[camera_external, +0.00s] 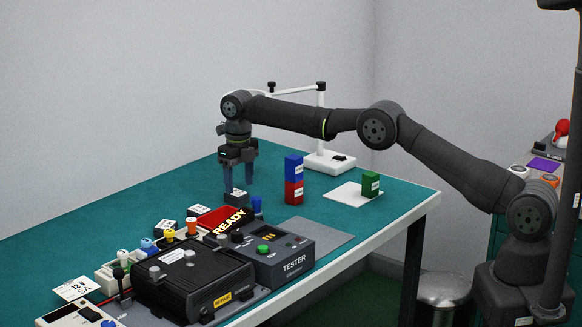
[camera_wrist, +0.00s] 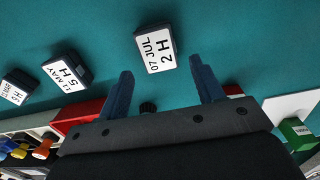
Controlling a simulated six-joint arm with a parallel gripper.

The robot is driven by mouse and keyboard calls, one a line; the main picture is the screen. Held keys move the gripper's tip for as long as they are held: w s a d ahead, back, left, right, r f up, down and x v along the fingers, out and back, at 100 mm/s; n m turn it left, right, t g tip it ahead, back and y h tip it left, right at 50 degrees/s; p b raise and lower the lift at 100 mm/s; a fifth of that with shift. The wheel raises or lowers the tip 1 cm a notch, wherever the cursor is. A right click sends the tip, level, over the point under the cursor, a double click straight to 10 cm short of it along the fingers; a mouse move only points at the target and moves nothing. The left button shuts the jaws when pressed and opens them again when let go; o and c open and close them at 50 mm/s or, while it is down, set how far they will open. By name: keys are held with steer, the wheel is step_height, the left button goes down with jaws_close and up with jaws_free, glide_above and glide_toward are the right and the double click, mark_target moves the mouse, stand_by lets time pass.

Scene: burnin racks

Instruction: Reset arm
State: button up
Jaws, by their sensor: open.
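My gripper (camera_external: 239,180) hangs pointing down over the green table (camera_external: 120,215), close above a small dark block with a white label (camera_external: 237,197). In the wrist view my gripper's two blue fingers (camera_wrist: 163,90) are spread apart with nothing between them. The labelled block in the wrist view (camera_wrist: 155,49) reads "07 JUL 2 H" and lies just beyond the fingertips. My arm reaches in from the right, bent at the elbow.
A blue block (camera_external: 293,167) stands on a red block (camera_external: 293,192). A green block (camera_external: 370,184) sits on a white pad (camera_external: 345,194). The tester (camera_external: 280,255), black power unit (camera_external: 195,280) and red READY sign (camera_external: 222,219) crowd the front. The left rear table is clear.

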mark_target(243, 194)
steer(key=s+d+r+m, duration=0.4)
steer(key=d+r+m, duration=0.3)
steer(key=r+m, duration=0.35)
steer(key=s+d+f+m, duration=0.2)
steer(key=s+d+m, duration=0.9)
steer(key=d+m, duration=0.5)
steer(key=shift+s+f, duration=0.15)
steer(key=shift+s, duration=0.1)
stand_by(0.8)
steer(key=w+a+r+n, duration=0.1)
steer(key=w+a+n, duration=0.7)
steer(key=a, duration=0.3)
steer(key=shift+a+r+n, duration=0.15)
steer(key=shift+r+n, duration=0.1)
steer(key=shift+n, duration=0.6)
